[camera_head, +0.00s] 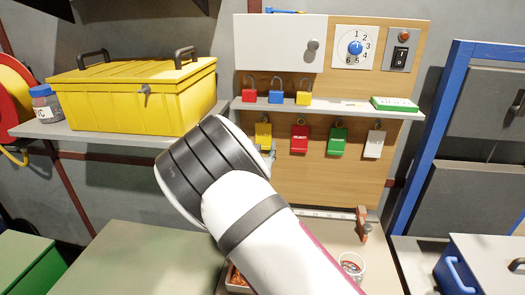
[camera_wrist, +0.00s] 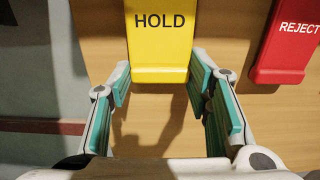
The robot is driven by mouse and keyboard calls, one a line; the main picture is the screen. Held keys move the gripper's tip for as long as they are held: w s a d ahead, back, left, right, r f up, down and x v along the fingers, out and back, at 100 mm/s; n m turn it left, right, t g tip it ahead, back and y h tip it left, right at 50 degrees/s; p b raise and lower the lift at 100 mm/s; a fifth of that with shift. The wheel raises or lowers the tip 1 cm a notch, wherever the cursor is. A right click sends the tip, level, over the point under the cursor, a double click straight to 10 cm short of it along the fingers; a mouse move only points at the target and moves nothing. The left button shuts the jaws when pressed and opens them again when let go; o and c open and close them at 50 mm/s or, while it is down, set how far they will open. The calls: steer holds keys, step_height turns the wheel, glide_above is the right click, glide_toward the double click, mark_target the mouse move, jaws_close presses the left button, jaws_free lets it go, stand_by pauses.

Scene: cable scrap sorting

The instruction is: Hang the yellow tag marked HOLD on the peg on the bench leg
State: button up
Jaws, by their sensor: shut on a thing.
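The yellow tag marked HOLD (camera_wrist: 160,45) fills the top middle of the wrist view, in front of the wooden board. In the head view the yellow tag (camera_head: 263,134) is at the left end of a row of tags under the small shelf, partly behind my arm. My gripper (camera_wrist: 161,75) is shut on the tag, one finger against each side edge near its bottom. In the head view my arm hides most of the gripper. The tag's top is outside the wrist view. I cannot make out the peg on the bench leg in either view.
Red (camera_head: 299,139), green (camera_head: 338,142) and white (camera_head: 375,144) tags hang to the right. Padlocks and a green-white box (camera_head: 394,104) stand on the shelf (camera_head: 335,107) above. A yellow toolbox (camera_head: 135,98) is at left. A clear cup (camera_head: 352,265) stands on the bench below.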

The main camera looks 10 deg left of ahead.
steer(key=shift+r, duration=0.25)
steer(key=shift+r+p, duration=0.3)
steer(key=shift+s, duration=0.1)
steer(key=shift+s+r+p, duration=0.25)
steer(key=shift+s+p, duration=0.7)
steer(key=shift+s, duration=0.15)
steer(key=shift+s+a+p, duration=0.15)
steer(key=shift+s+p, duration=1.1)
steer(key=shift+s, duration=0.6)
